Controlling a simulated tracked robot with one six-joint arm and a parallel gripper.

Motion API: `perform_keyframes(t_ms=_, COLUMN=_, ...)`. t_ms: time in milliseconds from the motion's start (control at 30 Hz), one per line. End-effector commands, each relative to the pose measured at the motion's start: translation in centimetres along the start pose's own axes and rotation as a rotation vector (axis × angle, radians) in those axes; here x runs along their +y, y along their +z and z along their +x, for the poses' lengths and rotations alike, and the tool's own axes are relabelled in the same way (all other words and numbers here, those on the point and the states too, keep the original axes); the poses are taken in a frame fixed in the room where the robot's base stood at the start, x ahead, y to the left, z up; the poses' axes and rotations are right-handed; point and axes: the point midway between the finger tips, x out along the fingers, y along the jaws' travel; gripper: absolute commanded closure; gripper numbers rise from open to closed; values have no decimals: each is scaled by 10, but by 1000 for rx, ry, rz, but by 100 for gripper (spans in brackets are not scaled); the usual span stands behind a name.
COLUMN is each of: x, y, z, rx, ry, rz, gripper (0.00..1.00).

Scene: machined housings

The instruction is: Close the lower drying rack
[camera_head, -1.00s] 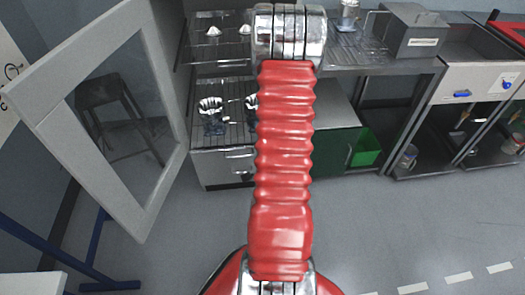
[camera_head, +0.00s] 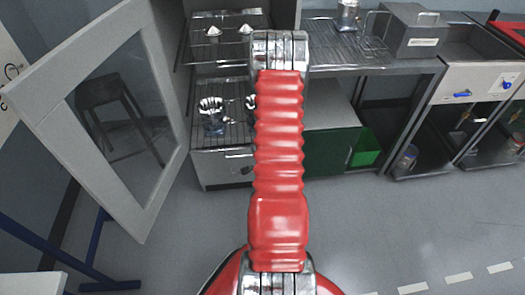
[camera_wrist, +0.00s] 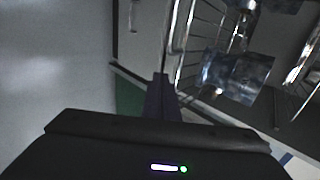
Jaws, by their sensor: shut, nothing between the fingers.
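The lower drying rack (camera_head: 237,143) is a wire shelf in the open cabinet and reaches out toward me, below the upper rack (camera_head: 203,55). A shiny machined housing (camera_head: 212,116) stands on its left part. A second housing (camera_head: 250,103) is partly hidden by my red arm. In the wrist view, rack wires (camera_wrist: 190,38) and a blurred metal housing (camera_wrist: 235,75) are at upper right. My gripper (camera_wrist: 162,88) is shut and empty, left of that housing. In the head view my arm hides the gripper. I cannot tell whether it touches the rack.
The cabinet's windowed door (camera_head: 160,190) stands open at left. A dark green cabinet front (camera_head: 330,152) and a bright green bin (camera_head: 366,150) are right of the rack. A bench with a grey box (camera_head: 411,36) is at upper right. The floor in front is clear.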

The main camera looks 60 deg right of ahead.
Motion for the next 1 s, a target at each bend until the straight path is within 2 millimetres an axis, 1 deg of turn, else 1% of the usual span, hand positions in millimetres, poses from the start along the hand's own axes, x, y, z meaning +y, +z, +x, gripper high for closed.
perform_keyframes(t_ms=33, x=1, y=0, z=7, rx=0, ry=1, rz=0, gripper=100)
perform_keyframes(t_ms=100, x=-10, y=0, z=14, rx=0, ry=-3, rz=-1, gripper=100)
perform_keyframes(t_ms=200, x=-18, y=0, z=24, rx=0, ry=-2, rz=-1, gripper=100)
perform_keyframes(t_ms=333, x=-25, y=0, z=31, rx=0, ry=-1, rz=-1, gripper=100)
perform_keyframes(t_ms=667, x=-27, y=0, z=34, rx=0, ry=0, rz=-1, gripper=100)
perform_keyframes(t_ms=700, x=-24, y=5, z=31, rx=-2, ry=1, rz=-2, gripper=100)
perform_keyframes(t_ms=833, x=-27, y=2, z=34, rx=-1, ry=0, rz=-2, gripper=100)
perform_keyframes(t_ms=1000, x=-32, y=5, z=39, rx=-6, ry=-2, rz=-6, gripper=100)
